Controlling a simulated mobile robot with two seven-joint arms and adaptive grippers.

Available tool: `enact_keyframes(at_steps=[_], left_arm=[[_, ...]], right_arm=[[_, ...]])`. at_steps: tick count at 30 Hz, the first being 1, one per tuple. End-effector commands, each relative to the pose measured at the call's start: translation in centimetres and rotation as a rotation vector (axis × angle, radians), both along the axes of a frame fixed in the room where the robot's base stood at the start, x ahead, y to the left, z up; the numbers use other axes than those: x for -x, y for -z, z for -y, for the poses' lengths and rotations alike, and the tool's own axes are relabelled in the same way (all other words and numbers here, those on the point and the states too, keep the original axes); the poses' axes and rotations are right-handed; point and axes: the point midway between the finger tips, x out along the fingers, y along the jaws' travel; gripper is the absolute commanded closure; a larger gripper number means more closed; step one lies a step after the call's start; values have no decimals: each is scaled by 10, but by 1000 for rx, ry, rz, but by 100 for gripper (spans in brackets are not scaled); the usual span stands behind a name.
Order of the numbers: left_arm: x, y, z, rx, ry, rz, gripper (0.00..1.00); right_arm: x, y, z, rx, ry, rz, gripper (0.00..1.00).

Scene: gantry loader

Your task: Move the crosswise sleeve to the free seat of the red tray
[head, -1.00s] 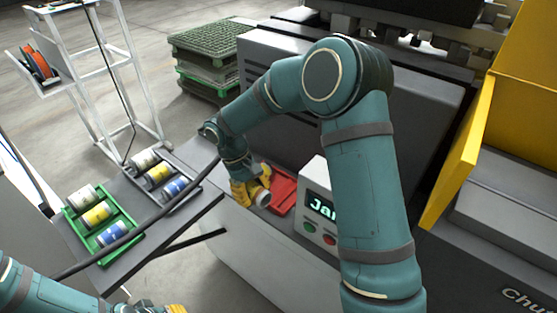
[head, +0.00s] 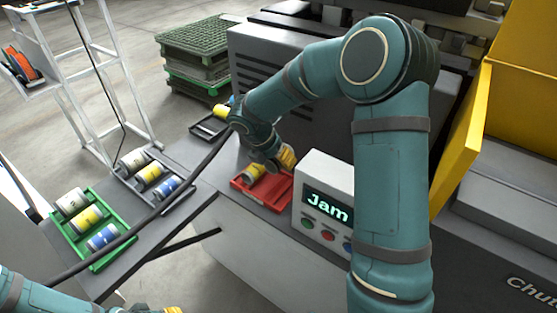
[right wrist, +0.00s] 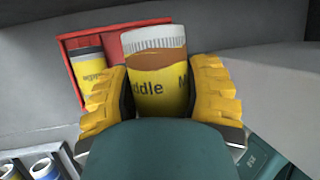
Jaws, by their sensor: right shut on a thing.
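My right gripper (head: 285,160) is over the right part of the red tray (head: 270,198). Another yellow-labelled sleeve (head: 254,172) lies in the tray's left part, also visible in the right wrist view (right wrist: 92,72). My left gripper (head: 165,310) is mostly cut off at the bottom edge.
The control box (head: 325,210) reading "Jam" stands close right of the red tray. A green tray (head: 121,241) and a grey tray (head: 155,199) each hold white, yellow and blue sleeves. A dark tray (head: 208,126) with a yellow item lies behind. A black cable crosses the table.

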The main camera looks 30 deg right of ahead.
Motion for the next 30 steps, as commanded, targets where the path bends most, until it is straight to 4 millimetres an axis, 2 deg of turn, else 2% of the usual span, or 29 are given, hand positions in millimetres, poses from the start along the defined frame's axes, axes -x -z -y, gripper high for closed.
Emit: enact_keyframes(at_steps=[8, 24, 30], left_arm=[[5, 18, 1, 2, 8, -11, 71], [2, 73, 1, 1, 13, -3, 71], [0, 78, 0, 1, 11, 1, 71]], right_arm=[[0, 19, 0, 0, 1, 0, 93], [0, 76, 0, 1, 3, 0, 93], [0, 93, 0, 0, 2, 0, 93]])
